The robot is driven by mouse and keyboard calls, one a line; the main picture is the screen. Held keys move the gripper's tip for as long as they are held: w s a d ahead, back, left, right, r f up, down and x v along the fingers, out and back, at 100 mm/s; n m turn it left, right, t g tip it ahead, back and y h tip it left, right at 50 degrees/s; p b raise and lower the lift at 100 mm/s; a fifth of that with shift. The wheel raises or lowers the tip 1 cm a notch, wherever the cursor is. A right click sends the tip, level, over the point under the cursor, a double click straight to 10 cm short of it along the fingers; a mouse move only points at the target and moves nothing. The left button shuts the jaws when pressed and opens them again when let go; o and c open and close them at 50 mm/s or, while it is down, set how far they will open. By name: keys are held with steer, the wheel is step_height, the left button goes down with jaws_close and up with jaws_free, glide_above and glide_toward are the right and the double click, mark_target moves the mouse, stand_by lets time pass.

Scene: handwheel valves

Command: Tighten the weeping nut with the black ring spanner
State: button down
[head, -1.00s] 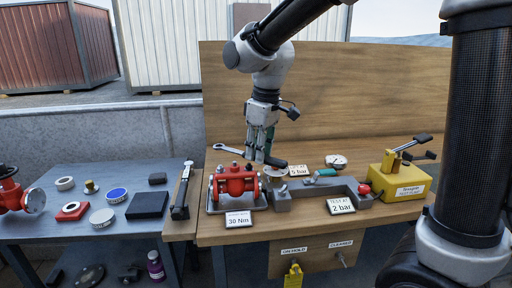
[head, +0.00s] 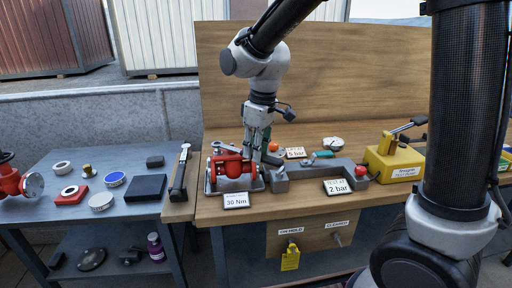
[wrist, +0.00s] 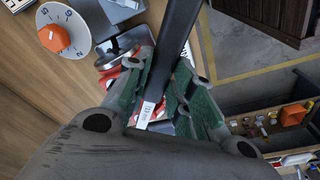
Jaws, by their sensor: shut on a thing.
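My gripper (head: 258,148) is over the back right of the red valve (head: 232,168), which is bolted in a grey tray on the bench. In the wrist view, my gripper's green pads (wrist: 154,100) are shut on the black ring spanner (wrist: 180,35). Its dark shaft runs up and away from the pads. In the head view, the spanner's dark end (head: 272,158) shows right of the fingers; I cannot tell whether its ring is on a nut. Red valve parts (wrist: 108,78) show beside the pads. The nut and any weeping cannot be made out.
An orange dial knob (wrist: 54,37) is close to my gripper. A grey block fixture (head: 315,172) and the 30 Nm sign (head: 236,201) are beside the valve. A torque wrench (head: 180,170) lies left. A yellow pump (head: 392,160) stands right.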

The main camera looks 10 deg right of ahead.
steer(key=shift+f, duration=1.2)
stand_by(0.3)
steer(key=shift+s+a+m, duration=0.6)
steer(key=shift+a+m, duration=0.15)
steer(key=shift+s+a+m, duration=0.55)
steer(key=shift+a+m, duration=0.2)
steer(key=c, duration=2.1)
jaws_free()
jaws_close()
steer(key=shift+w+r+t, duration=0.1)
steer(key=shift+r+t, duration=0.4)
steer(key=shift+w+d+n, duration=0.3)
steer(key=shift+d+n, duration=0.1)
steer(key=shift+d, duration=0.05)
